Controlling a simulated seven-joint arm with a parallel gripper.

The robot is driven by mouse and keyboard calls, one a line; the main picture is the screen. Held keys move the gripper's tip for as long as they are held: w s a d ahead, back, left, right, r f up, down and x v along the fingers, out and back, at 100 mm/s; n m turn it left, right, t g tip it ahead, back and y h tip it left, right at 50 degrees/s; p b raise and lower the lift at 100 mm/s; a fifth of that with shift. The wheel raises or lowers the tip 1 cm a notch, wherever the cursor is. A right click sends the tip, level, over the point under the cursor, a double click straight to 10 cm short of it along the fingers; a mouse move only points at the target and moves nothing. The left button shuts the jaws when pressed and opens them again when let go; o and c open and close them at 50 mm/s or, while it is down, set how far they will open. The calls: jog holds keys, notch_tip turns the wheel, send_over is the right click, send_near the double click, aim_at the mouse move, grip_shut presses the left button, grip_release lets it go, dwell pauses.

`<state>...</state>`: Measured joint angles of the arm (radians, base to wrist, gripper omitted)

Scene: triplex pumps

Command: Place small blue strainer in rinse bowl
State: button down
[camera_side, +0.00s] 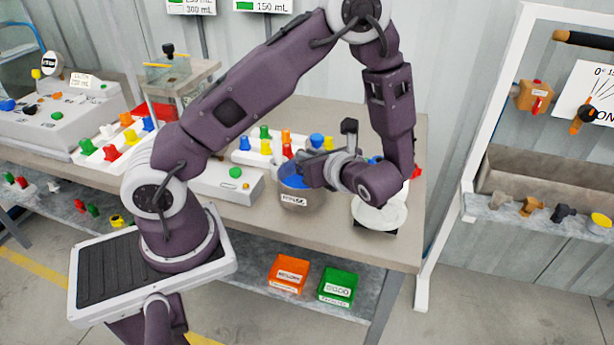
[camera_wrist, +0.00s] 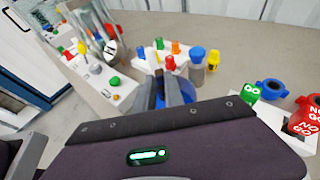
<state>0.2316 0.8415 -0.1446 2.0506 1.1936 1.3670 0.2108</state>
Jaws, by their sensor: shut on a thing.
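The rinse bowl (camera_side: 314,200) is a grey round bowl with a white label, standing on the bench near its front edge. The small blue strainer (camera_side: 293,180) shows as blue at the mouth of the bowl. My gripper (camera_side: 304,168) is right over the bowl, shut on the strainer. In the wrist view my gripper (camera_wrist: 160,84) has blue (camera_wrist: 183,90) beside and behind its fingers. The fingers and my wrist hide most of the strainer, so I cannot tell whether it touches the bowl's bottom.
White racks with coloured knobs (camera_side: 262,147) stand behind the bowl. A white round plate (camera_side: 380,214) lies to its right, close to my wrist. Orange (camera_side: 287,273) and green (camera_side: 338,286) bins sit on the lower shelf. A white frame stands at the right.

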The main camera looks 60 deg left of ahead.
jog(key=shift+f, duration=2)
jog(key=shift+f, duration=0.3)
jog(key=shift+f, duration=0.3)
jog(key=c, duration=1.4)
grip_release()
jog(key=shift+c, duration=0.2)
